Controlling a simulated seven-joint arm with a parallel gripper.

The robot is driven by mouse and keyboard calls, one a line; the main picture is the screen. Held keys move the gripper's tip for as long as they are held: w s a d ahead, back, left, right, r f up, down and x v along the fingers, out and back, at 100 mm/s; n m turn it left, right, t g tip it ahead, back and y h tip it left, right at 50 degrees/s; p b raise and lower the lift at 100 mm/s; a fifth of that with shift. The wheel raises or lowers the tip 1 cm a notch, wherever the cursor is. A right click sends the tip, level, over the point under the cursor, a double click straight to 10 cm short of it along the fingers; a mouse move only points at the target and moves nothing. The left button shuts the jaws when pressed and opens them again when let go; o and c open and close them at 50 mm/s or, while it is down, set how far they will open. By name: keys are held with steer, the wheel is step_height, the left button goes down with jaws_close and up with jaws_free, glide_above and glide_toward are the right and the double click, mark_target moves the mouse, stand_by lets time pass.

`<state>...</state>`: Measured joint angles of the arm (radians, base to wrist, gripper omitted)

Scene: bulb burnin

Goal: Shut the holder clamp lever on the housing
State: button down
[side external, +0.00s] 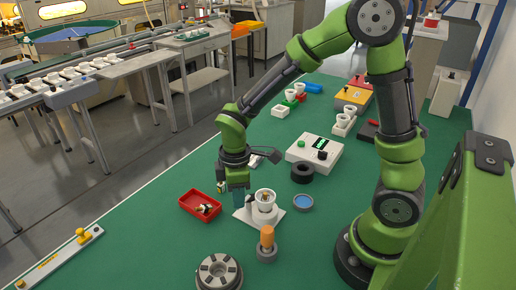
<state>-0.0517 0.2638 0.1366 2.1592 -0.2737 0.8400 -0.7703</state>
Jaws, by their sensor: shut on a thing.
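The housing (264,207) is a white round cup shape with a small dark and yellowish part in its top. It stands upright on a white square base plate (273,222) on the green table. My gripper (239,202) points down just left of the housing, low over the plate's left edge. It is shut on a small part there, which seems to be the holder clamp lever. The fingers hide most of that part, so the lever's angle cannot be told.
A red tray (187,205) with small parts lies left of my gripper. An orange-handled tool (267,240) stands close in front of the plate. The front-left table is mostly clear.

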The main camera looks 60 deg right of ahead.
steer(key=shift+w, duration=0.1)
steer(key=m, duration=0.1)
steer(key=w+m, duration=0.1)
steer(key=m, duration=0.1)
steer(key=shift+w+d+m, duration=0.1)
steer(key=shift+m, duration=0.2)
steer(key=m, duration=0.1)
steer(key=w+m, duration=0.1)
steer(key=shift+d+m, duration=0.25)
steer(key=shift+m, duration=0.05)
steer(key=m, duration=0.1)
steer(key=w+m, duration=0.1)
steer(key=m, duration=0.1)
steer(key=shift+d, duration=0.35)
steer(key=shift+w+d+m, duration=0.1)
steer(key=shift+d+m, duration=0.1)
steer(key=shift+m, duration=0.45)
steer(key=shift+w+d+m, duration=0.1)
steer(key=shift+d+m, duration=0.05)
steer(key=shift+m, duration=0.5)
steer(key=shift+d, duration=0.1)
steer(key=c, duration=1)
jaws_free()
